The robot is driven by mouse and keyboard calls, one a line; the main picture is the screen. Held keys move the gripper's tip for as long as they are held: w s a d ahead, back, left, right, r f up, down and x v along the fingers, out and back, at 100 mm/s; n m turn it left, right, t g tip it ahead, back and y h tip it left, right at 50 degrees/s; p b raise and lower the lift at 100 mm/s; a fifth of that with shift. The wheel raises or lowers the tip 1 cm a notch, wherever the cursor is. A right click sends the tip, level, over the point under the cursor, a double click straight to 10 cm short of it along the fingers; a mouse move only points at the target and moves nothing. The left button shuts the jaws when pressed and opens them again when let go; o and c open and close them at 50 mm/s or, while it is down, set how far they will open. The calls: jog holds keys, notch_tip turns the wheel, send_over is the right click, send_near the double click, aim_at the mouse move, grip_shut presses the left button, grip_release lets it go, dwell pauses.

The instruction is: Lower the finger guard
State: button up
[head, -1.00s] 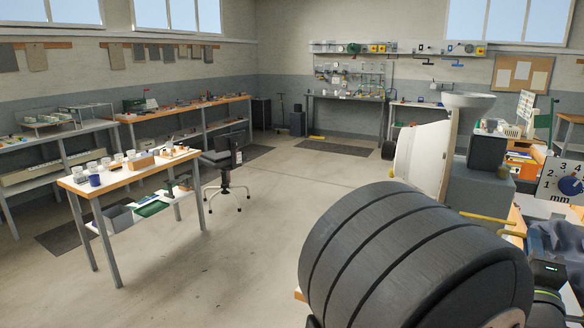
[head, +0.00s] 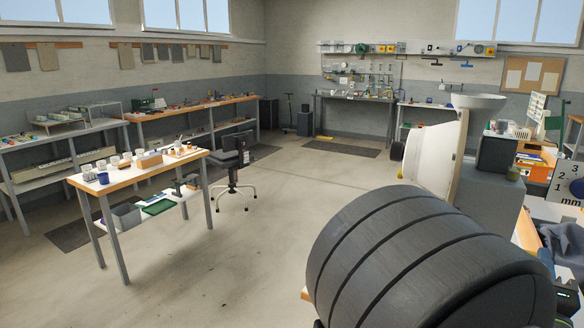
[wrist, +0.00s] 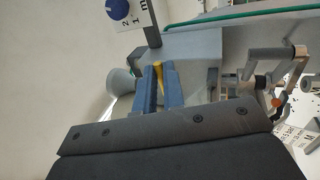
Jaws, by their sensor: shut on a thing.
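In the wrist view, my gripper (wrist: 157,68) has its two blue fingers close together on a yellow bar (wrist: 159,76), which looks like the finger guard. Only a short piece of the bar shows between the fingers. The grey press body (wrist: 195,45) lies just beyond the fingertips. In the head view the grey press body (head: 484,199) stands at the right, with a white bowl (head: 478,101) above it. There my gripper and the yellow bar are out of sight, with my dark arm in the foreground. How far down the guard sits cannot be told.
A dial plate marked in mm (head: 567,186) stands at the right edge, close to the press; it also shows in the wrist view (wrist: 138,16). A lever with metal joints (wrist: 285,75) is right of the fingers. The open floor (head: 300,220) is clear.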

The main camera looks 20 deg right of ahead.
notch_tip(320, 180, down, 9)
jog(key=shift+s+a+r, duration=0.15)
jog(key=shift+s+a, duration=0.15)
jog(key=shift+a, duration=0.05)
jog(key=o, duration=0.7)
dwell(1.8)
jog(key=shift+s+a, duration=0.25)
jog(key=shift+s, duration=0.95)
jog(key=shift+s+a, duration=0.2)
jog(key=shift+s, duration=0.95)
jog(key=shift+s+a, duration=0.25)
jog(key=shift+s, duration=0.95)
